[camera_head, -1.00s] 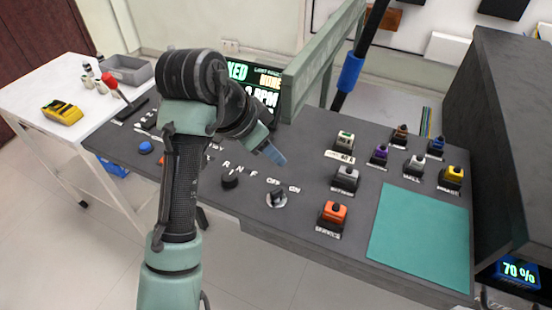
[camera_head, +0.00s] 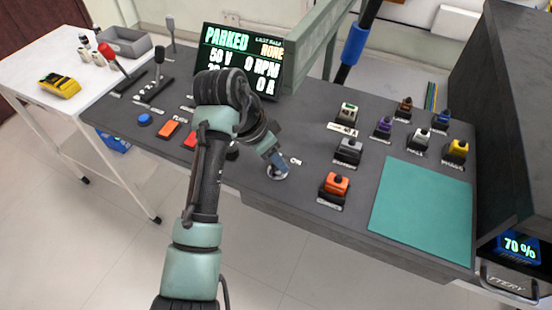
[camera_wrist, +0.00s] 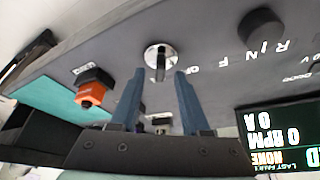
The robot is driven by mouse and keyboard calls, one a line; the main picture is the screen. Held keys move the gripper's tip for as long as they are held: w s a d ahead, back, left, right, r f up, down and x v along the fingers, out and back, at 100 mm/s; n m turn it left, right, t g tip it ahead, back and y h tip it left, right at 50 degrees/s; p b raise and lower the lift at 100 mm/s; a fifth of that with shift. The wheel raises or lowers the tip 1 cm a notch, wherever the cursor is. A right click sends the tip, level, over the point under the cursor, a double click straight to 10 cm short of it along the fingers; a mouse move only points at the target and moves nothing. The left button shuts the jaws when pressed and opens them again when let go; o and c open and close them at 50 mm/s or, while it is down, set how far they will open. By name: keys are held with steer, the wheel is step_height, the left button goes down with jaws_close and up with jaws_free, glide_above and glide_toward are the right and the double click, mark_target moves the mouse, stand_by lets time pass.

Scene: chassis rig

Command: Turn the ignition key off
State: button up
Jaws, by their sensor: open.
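The ignition key switch (camera_wrist: 160,60) shows in the wrist view as a dark key standing in a round silver plate on the grey console. My gripper (camera_wrist: 157,76) is open, its two blue fingers on either side of the key's line of sight, with a gap visible around the key. I cannot tell how deep the fingertips reach beside it. In the head view my gripper (camera_head: 279,166) is right over the switch's silver plate (camera_head: 276,174) and hides the key. The "ON" label (camera_head: 296,162) shows beside it; the "OFF" label is covered by my arm.
An orange-topped connector (camera_head: 335,185) stands right of the switch, and a grey one (camera_head: 348,151) behind it. A round black selector knob (camera_wrist: 261,27) is on the other side. The display (camera_head: 238,60) reads "PARKED". A teal mat (camera_head: 423,213) lies clear at right.

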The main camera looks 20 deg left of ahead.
steer(key=shift+w+d+f, duration=0.1)
steer(key=shift+w+f, duration=0.05)
steer(key=shift+f, duration=0.25)
steer(key=shift+c, duration=0.2)
jaws_close()
